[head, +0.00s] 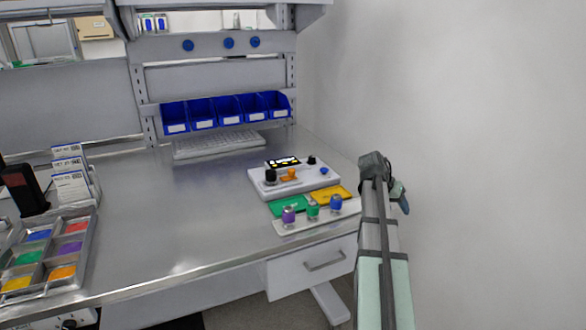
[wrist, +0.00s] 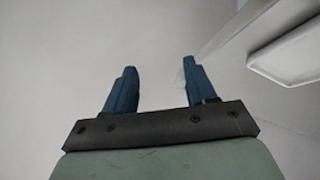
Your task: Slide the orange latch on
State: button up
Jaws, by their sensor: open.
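The orange latch (head: 289,175) is a small piece on top of a white device box (head: 310,180) at the right side of the bench. A black knob (head: 270,177) is beside it on the left and a dark display strip (head: 284,162) is behind it. My gripper (head: 399,195) is to the right of the box, past the bench's right edge, and apart from it. In the wrist view, the two blue fingers of my gripper (wrist: 156,84) are spread with nothing between them. The latch is not in the wrist view.
Green (head: 289,206) and yellow (head: 331,194) cards and a white strip (head: 290,227) with purple, green and blue capped pieces lie before the box. Blue bins (head: 203,124) hang behind. A sorting tray (head: 88,247) stands at left. The bench middle (head: 190,205) is clear.

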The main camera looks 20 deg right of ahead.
jog(key=w+a+r+n+t+y, duration=0.1)
jog(key=w+a+r+n, duration=0.15)
jog(key=w, duration=0.25)
jog(key=w+a+r+n+t+y, duration=0.1)
jog(key=w+a+r+n+y, duration=0.1)
jog(key=w+n, duration=0.3)
jog(key=w+a+r+n+t+y, duration=0.1)
jog(key=w+a+r+n, duration=0.15)
jog(key=w, duration=0.35)
jog(key=n+t+y, duration=0.1)
jog(key=n+y, duration=0.5)
jog(key=n, duration=0.5)
send_near(292, 169)
jog(key=x, duration=0.8)
jog(key=shift+s+a+f, duration=0.1)
jog(key=shift+a+f, duration=0.15)
jog(key=shift+f, duration=0.05)
jog(key=shift+c, duration=0.4)
grip_shut()
